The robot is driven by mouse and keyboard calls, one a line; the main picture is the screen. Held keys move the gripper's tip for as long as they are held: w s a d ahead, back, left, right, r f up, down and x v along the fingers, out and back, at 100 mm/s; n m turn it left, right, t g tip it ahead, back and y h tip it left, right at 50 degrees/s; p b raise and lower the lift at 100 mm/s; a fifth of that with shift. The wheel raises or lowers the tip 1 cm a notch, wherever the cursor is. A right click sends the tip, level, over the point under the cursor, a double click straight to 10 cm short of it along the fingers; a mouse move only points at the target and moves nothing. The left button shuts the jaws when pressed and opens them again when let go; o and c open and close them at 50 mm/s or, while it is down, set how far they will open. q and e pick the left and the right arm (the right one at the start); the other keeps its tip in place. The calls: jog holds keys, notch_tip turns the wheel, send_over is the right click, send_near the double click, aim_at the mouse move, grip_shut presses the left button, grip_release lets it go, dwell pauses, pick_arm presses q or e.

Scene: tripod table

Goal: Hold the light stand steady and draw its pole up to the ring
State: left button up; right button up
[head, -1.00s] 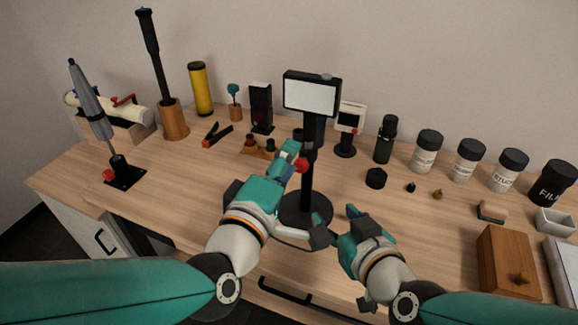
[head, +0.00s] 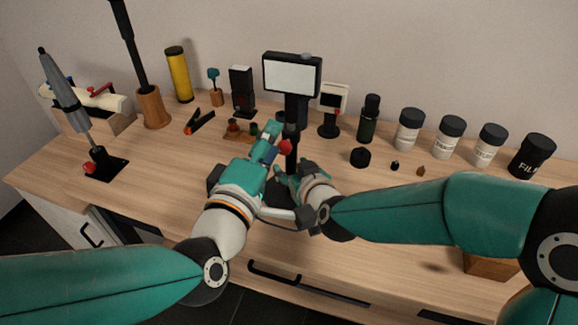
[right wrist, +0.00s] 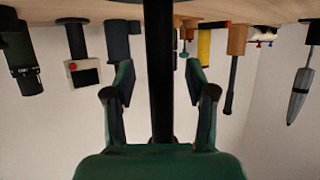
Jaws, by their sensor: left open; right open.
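The light stand's black pole (head: 291,156) rises from the desk to a lamp head with a bright white panel (head: 291,74). Its round base is mostly hidden behind my arms. A red knob (head: 285,146) shows beside the pole. My left gripper (head: 276,145) is open, with its fingers at the knob and pole; I cannot tell whether they touch. My right gripper (head: 284,174) is open low on the pole, below the left one. In the right wrist view, the pole (right wrist: 159,70) passes between the spread fingers of my right gripper (right wrist: 160,82). I cannot make out the ring.
Behind the stand are a small white-faced device (head: 333,103), a dark bottle (head: 369,119) and several film jars (head: 447,138). At left are a grey folded tripod (head: 66,85), a yellow cylinder (head: 178,75) and an orange-black clamp (head: 199,122). My right arm covers the right front of the desk.

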jog(key=shift+w+a+f, duration=0.25)
jog(key=shift+w, duration=0.35)
grip_shut()
